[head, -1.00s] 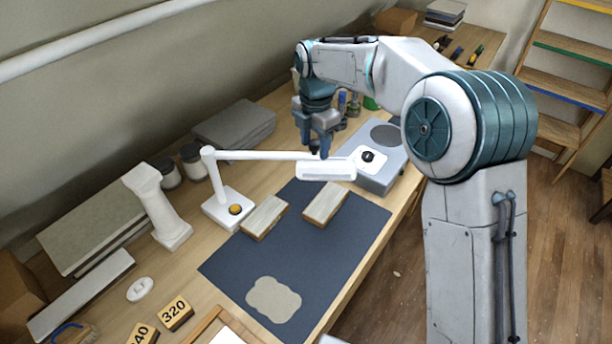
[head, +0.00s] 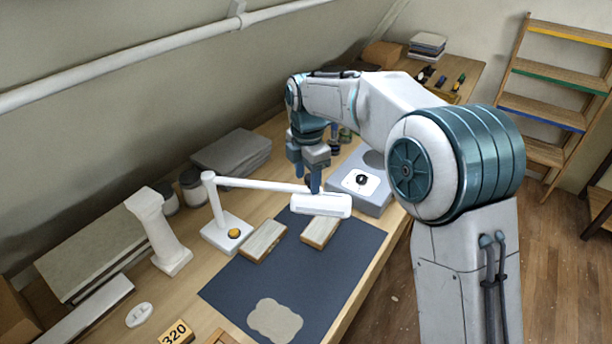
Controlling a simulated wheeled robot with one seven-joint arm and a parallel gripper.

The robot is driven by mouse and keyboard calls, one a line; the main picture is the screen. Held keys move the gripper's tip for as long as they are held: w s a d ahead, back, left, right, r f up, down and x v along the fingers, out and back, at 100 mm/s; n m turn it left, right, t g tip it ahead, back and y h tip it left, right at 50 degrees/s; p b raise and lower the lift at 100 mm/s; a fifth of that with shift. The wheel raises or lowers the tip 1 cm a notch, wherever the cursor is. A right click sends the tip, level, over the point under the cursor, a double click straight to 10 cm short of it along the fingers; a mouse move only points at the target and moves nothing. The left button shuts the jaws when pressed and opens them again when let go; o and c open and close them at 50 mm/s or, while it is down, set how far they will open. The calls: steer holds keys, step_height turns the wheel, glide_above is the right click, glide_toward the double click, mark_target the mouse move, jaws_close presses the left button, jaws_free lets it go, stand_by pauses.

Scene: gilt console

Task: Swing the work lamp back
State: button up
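The white work lamp has a square base (head: 215,238) with an orange button, an upright post, a long arm (head: 255,184) and a flat bar-shaped head (head: 322,205). The arm reaches right, so the head hangs over the back edge of the dark mat. My gripper (head: 308,186) points down at the joint of lamp arm and head. Its two blue fingers look apart, one reaching down just behind the head. The fingertips are partly hidden by the lamp, and I cannot tell whether they touch it.
A grey device (head: 372,202) with a white card stands right of the lamp head. A white pillar (head: 160,228) and jars (head: 192,186) stand left and behind.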

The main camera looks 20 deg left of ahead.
step_height(320, 180, up, 3)
steer(key=shift+d+r+p, duration=0.1)
steer(key=shift+d+p, duration=0.05)
steer(key=shift+p, duration=0.85)
step_height(320, 180, up, 12)
steer(key=p, duration=0.3)
stand_by(0.3)
